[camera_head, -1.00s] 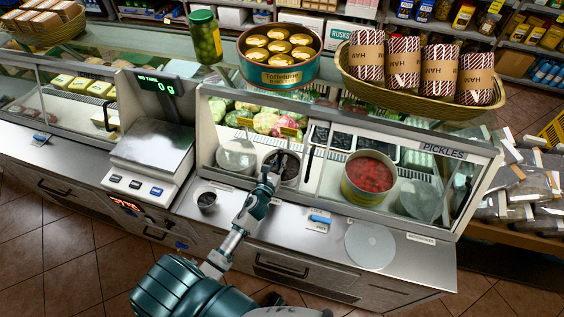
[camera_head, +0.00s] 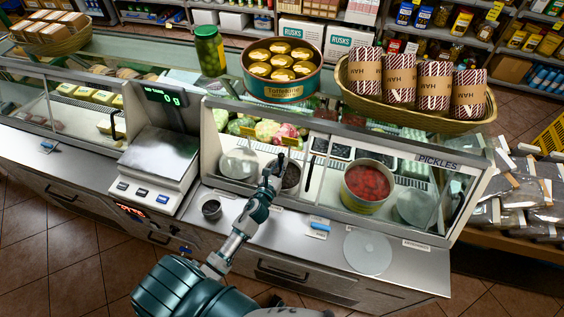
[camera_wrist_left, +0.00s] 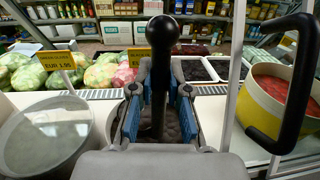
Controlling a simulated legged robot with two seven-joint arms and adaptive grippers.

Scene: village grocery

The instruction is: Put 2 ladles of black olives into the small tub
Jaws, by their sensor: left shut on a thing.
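My left gripper (camera_head: 272,174) is shut on the upright black handle of a ladle (camera_head: 281,159). In the left wrist view the gripper (camera_wrist_left: 158,105) has its blue-sided fingers on both sides of the ladle's handle (camera_wrist_left: 161,35), which ends in a round knob. The ladle's bowl is hidden. Around and below the fingers is the dark tub of black olives (camera_head: 292,174) in the pickle case, partly covered by my gripper. The small tub (camera_head: 211,209) stands on the steel counter left of my arm; its inside looks dark and I cannot tell its contents. My right gripper is out of view.
A scale (camera_head: 158,165) stands left of the small tub. A tub of red pickles (camera_head: 367,184) sits right of the olives, and a clear lid (camera_head: 239,163) to their left. A round lid (camera_head: 368,250) lies on the counter. Glass and a black hooked handle (camera_wrist_left: 297,80) border the case.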

